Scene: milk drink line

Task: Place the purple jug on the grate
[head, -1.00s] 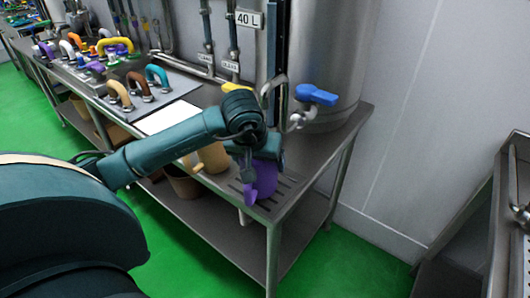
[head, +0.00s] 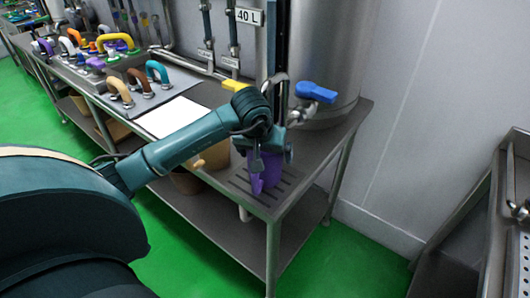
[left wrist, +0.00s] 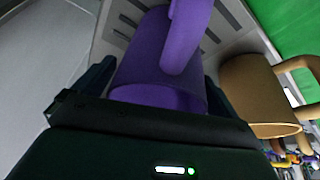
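The purple jug (head: 272,172) is at the slotted grate (head: 290,184) on the near right end of the steel table. It looks about upright, with its base over or on the slots; I cannot tell whether it bears its full weight there. My left gripper (left wrist: 160,88) has one finger on each side of the jug near its rim and appears shut on it. In the left wrist view, the purple jug (left wrist: 150,60) has its handle facing away from the gripper, with grate slots (left wrist: 123,22) around it. My right gripper is not in view.
A tan jug (head: 217,156) stands just left of the grate, close beside the fingers in the left wrist view (left wrist: 255,88). A tank tap with a blue handle (head: 316,93) is behind the gripper.

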